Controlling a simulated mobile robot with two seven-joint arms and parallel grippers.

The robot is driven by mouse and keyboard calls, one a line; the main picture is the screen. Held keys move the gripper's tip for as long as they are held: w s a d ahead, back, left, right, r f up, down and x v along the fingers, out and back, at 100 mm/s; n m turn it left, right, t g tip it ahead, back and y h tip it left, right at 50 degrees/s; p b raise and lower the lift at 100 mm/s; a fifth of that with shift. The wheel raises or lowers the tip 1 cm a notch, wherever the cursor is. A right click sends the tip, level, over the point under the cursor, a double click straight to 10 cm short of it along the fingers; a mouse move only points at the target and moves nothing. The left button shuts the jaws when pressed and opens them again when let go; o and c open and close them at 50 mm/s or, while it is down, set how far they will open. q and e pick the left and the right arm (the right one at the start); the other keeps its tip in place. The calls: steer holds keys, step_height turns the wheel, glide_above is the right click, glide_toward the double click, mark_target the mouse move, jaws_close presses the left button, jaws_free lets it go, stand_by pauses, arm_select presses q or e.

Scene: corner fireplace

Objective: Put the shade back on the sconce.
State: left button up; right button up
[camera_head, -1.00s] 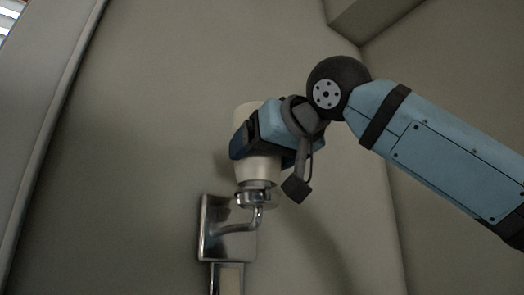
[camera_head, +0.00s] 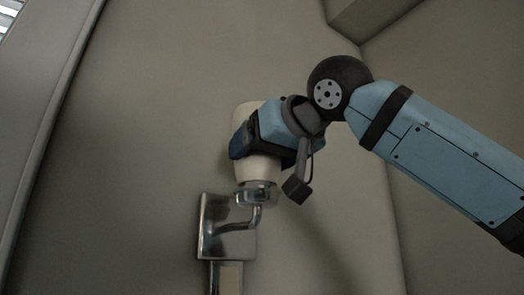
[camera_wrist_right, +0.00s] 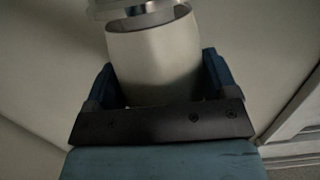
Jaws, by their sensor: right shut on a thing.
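The cream shade (camera_head: 257,170) is a tube, held roughly upright right above the sconce's holder. The sconce (camera_head: 226,243) has a square chrome wall plate, a bent arm and a round metal cup (camera_head: 258,198). My right gripper (camera_head: 254,141) is shut on the shade's middle. In the right wrist view, its fingers (camera_wrist_right: 158,80) lie on both sides of the shade (camera_wrist_right: 153,58). There the shade's open rim faces the metal cup (camera_wrist_right: 142,14), which overlaps the rim in the picture. I cannot tell whether they touch. My left gripper is out of view.
The plain wall (camera_head: 150,150) lies close behind the sconce and shade. A wall corner and overhang are at the upper right. A pale vertical frame (camera_head: 50,130) runs along the left. The air left of the sconce is clear.

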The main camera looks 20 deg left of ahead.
steer(key=shift+f, duration=0.5)
steer(key=o, duration=0.6)
steer(key=shift+o, duration=0.2)
